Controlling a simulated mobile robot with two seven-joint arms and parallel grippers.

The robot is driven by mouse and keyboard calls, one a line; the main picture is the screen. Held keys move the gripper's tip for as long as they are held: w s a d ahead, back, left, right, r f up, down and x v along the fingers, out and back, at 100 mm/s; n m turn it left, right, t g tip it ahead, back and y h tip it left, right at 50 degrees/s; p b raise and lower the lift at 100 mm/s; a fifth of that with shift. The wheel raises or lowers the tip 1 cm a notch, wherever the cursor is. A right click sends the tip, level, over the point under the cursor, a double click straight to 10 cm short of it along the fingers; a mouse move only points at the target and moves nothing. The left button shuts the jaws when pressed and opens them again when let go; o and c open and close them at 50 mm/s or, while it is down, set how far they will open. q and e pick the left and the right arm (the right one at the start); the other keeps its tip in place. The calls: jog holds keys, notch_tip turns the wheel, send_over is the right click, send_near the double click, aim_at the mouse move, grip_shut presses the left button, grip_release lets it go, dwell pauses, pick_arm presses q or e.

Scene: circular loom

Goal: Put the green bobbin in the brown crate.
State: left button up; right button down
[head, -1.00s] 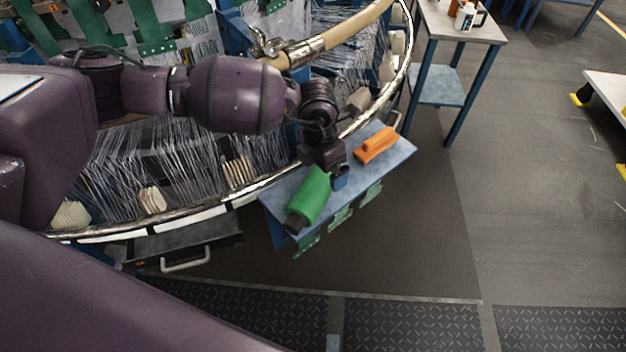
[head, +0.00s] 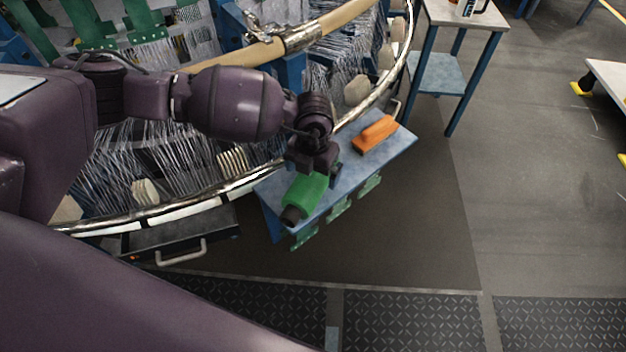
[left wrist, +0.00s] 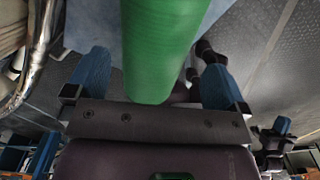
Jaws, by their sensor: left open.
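The green bobbin (head: 304,194) lies on a small blue-grey shelf (head: 345,190) at the loom's rim, its dark end toward the front. My left gripper (head: 325,172) is over the back part of the bobbin and hides that part. In the left wrist view the green bobbin (left wrist: 160,45) runs between the two blue fingers of my left gripper (left wrist: 155,85). The fingers are apart, with a gap on both sides of the bobbin. I see no brown crate in these frames.
An orange brush-like tool (head: 374,134) lies on the shelf behind the bobbin. The loom's metal ring (head: 230,190) curves along the shelf's left side. A side table (head: 465,14) stands at the back right. Open floor (head: 420,210) lies right of the shelf.

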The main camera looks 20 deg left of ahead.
pick_arm(q)
jog(key=f, duration=0.1)
jog(key=f+b, duration=0.1)
jog(key=f, duration=0.3)
jog(key=shift+w+a+b, duration=0.25)
jog(key=shift+b, duration=0.15)
jog(key=shift+r, duration=0.1)
jog(key=c, duration=1.2)
